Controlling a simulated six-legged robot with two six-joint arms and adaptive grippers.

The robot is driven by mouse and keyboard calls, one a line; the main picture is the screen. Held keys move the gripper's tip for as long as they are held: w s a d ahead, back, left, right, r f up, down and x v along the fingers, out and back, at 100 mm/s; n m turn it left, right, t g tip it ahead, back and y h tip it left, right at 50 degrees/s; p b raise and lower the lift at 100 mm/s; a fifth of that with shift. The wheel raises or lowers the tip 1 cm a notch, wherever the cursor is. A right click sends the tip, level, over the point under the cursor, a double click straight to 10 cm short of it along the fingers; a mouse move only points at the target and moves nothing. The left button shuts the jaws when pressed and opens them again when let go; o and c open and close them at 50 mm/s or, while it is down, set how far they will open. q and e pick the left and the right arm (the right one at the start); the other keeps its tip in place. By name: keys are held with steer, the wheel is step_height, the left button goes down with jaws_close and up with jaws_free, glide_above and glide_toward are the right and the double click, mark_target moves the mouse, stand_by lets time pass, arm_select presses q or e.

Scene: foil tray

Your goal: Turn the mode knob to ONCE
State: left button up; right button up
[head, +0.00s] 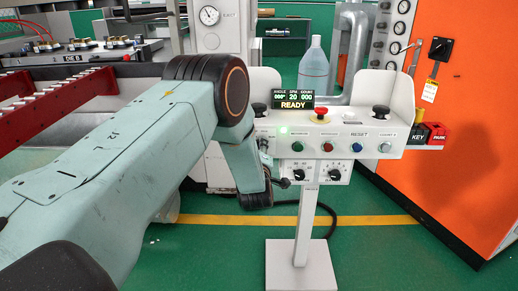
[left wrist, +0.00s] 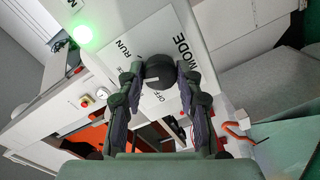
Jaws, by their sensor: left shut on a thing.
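The mode knob (left wrist: 158,68) is a round black knob on a white plate (left wrist: 150,35) marked MODE, RUN and OFF, seen in the left wrist view. My left gripper (left wrist: 156,82) is shut on it, with one finger on each side. The fingers hide part of the plate and its lettering, and I cannot tell which mark the knob points to. In the head view my left wrist is low at the left side of the white control console (head: 380,172) and hides the knob. My right gripper is not in view.
The console has a lit READY display (head: 293,98), a red mushroom button (head: 321,112) and a row of coloured buttons. Two black dials sit below them. A clear bottle (head: 314,70) stands behind. An orange cabinet (head: 470,140) is at the right. Green floor is open in front.

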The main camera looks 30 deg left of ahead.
arm_select(q)
steer(key=shift+f, duration=0.1)
steer(key=o, duration=1.2)
steer(key=shift+c, duration=0.2)
steer(key=shift+s+d, duration=0.1)
steer(key=v, duration=1.1)
steer(key=shift+s+d, duration=0.15)
steer(key=shift+s, duration=0.25)
